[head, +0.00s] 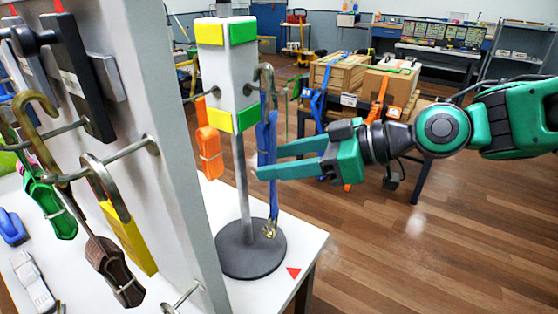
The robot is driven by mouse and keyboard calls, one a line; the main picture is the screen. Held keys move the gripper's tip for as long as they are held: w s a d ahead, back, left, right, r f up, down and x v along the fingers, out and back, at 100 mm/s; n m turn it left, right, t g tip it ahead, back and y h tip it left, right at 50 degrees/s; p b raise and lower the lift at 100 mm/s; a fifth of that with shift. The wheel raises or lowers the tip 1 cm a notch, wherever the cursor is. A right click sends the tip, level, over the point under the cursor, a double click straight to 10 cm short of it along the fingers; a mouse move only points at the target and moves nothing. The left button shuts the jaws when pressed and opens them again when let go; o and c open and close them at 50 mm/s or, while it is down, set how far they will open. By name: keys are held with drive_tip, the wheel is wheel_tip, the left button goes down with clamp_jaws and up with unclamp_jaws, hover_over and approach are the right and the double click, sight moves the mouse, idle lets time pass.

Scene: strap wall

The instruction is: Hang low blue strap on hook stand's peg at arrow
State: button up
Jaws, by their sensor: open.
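The hook stand has a white block (226,66) with yellow and green patches, on a grey pole above a round dark base (251,248). A red arrow (293,272) lies on the white table beside the base. The blue strap (267,118) hangs upright at the block's right side, its metal hook (265,77) at the peg there. Its lower end hangs free above the base. My gripper (256,163) is open, with its green fingers reaching left across the strap's middle. I cannot tell whether the fingers touch the strap.
An orange strap (208,140) hangs on the stand's left side. The grey wall panel (150,95) at left carries pegs, a green strap (50,205) and a brown strap (112,265). Strapped boxes (340,77) stand behind. The wooden floor (450,220) at right is clear.

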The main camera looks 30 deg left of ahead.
drive_tip(key=v, duration=0.9)
drive_tip(key=w+d+f+m+t+h, duration=0.2)
drive_tip(key=w+d+f+m, duration=0.2)
drive_tip(key=d, duration=0.4)
drive_tip(key=w+d+f+m+t+h, duration=0.3)
drive_tip(key=w+d, duration=0.2)
drive_tip(key=d, duration=0.4)
drive_tip(key=d+f+m+h, duration=0.2)
drive_tip(key=d+f+m, duration=0.1)
drive_tip(key=d, duration=0.5)
drive_tip(key=d+f+m+h, duration=0.1)
drive_tip(key=d+f+m, duration=0.15)
drive_tip(key=d, duration=0.45)
drive_tip(key=s+d+f+m+g+h, duration=0.1)
drive_tip(key=s+d+f+m+h, duration=0.1)
drive_tip(key=s+d+m, duration=0.5)
drive_tip(key=s+d+f+m+g+h, duration=0.1)
drive_tip(key=s+d+f+m+h, duration=0.1)
drive_tip(key=s+d+m, duration=0.5)
drive_tip(key=s+d+h, duration=0.1)
drive_tip(key=s+d, duration=0.5)
drive_tip(key=d, duration=0.3)
drive_tip(key=shift+s+f+g, duration=0.35)
drive_tip(key=shift+s+g, duration=0.05)
